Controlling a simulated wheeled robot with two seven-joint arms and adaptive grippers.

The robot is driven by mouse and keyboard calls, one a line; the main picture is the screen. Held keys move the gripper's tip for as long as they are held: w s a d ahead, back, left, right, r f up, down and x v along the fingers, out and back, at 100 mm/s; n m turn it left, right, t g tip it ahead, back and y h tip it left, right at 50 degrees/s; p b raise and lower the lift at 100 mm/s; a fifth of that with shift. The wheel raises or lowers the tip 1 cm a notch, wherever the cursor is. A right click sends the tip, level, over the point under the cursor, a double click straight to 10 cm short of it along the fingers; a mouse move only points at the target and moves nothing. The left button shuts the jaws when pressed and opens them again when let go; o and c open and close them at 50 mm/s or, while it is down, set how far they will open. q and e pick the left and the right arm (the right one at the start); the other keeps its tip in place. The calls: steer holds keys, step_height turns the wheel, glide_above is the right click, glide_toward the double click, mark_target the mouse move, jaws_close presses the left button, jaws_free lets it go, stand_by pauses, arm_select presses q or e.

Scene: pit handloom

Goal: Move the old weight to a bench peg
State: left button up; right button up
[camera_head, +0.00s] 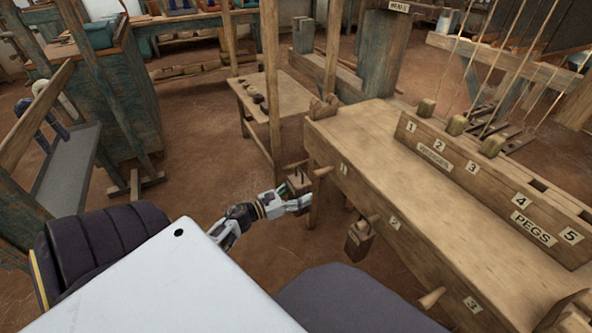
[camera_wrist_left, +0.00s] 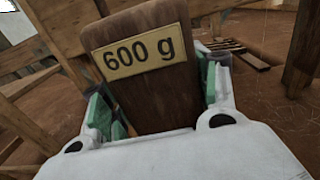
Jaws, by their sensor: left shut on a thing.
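My left gripper (camera_head: 299,192) is shut on a brown wooden weight (camera_head: 298,181), beside the near side of the bench. In the left wrist view the weight (camera_wrist_left: 150,85) fills the space between the green-padded fingers (camera_wrist_left: 158,100), and its label reads "600 g". The bench (camera_head: 390,150) has pegs along its near side, by labels 1, 2 and 3. Peg 1 (camera_head: 322,171) sticks out just right of the held weight; I cannot tell whether they touch. Another wooden weight (camera_head: 358,240) hangs at peg 2 (camera_head: 373,218). Peg 3 (camera_head: 432,298) is bare. My right gripper is out of view.
A low table (camera_head: 285,97) with small dark items stands behind. The floor (camera_head: 205,150) left of my gripper is clear.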

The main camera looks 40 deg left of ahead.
arm_select(q)
steer(key=shift+w+d+r, duration=0.1)
steer(key=shift+d+r, duration=0.05)
steer(key=shift+d, duration=0.5)
steer(key=shift+d+r, duration=0.15)
steer(key=shift+d, duration=0.45)
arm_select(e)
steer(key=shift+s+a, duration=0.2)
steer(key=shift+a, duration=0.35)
arm_select(q)
steer(key=shift+w+d, duration=0.1)
steer(key=shift+w, duration=0.2)
steer(key=shift+f+x, duration=0.2)
steer(key=shift+x, duration=1.15)
steer(key=shift+f+x, duration=0.2)
steer(key=shift+x, duration=1.1)
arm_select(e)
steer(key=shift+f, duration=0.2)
arm_select(q)
steer(key=shift+d, duration=0.1)
steer(key=o, duration=1.5)
steer(key=shift+o, duration=0.4)
steer(key=shift+s+f, duration=0.1)
steer(key=shift+f, duration=0.05)
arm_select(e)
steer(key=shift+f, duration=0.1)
